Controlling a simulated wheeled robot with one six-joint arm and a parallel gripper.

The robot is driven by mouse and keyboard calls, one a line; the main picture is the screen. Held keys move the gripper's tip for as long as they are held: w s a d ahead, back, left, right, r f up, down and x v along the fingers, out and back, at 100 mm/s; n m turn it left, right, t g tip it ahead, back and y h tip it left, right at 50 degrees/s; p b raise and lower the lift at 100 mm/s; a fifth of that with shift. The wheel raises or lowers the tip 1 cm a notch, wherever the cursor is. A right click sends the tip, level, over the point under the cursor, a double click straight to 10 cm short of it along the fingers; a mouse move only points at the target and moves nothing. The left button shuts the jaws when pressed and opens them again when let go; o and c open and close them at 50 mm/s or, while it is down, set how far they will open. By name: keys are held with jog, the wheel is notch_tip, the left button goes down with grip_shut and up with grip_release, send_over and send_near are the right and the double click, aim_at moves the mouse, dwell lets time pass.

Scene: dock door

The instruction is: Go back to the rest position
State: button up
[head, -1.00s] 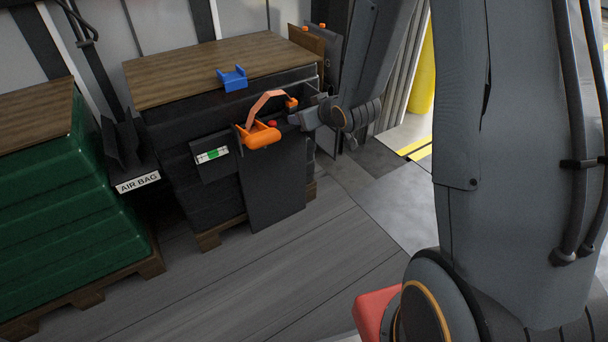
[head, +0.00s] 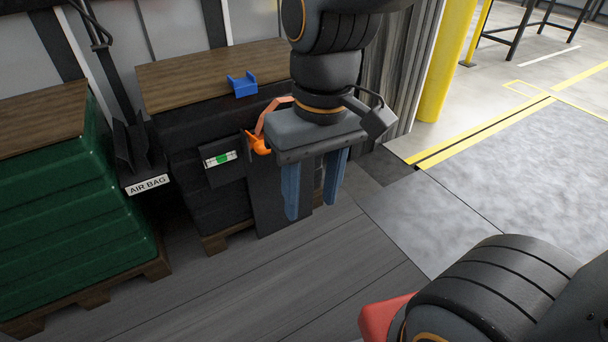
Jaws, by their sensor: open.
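My gripper (head: 312,200) hangs in the middle of the head view, pointing down. Its two blue fingers are apart with nothing between them. It appears in front of the black stack (head: 188,140) with a wooden top and hides part of that stack's right side. An orange handle-like piece (head: 257,143) on the stack's front is partly hidden behind my gripper. I cannot tell how far the gripper is from the stack.
A blue bracket (head: 243,85) sits at the wooden top's edge. A green stack (head: 80,205) on a pallet and an "AIR BAG" label (head: 147,184) are left. A yellow post (head: 444,65) stands right. The grey floor (head: 300,280) in front is clear.

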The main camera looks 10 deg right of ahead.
jog(key=shift+w, duration=0.1)
dwell(0.8)
jog(key=d+r+m+p, duration=0.3)
jog(key=d+r+p, duration=0.6)
jog(key=p, duration=1)
notch_tip(320, 180, up, 2)
jog(key=shift+d+r+h+p, duration=0.1)
jog(key=shift+d+h+p, duration=0.2)
jog(key=shift+d+p, duration=0.1)
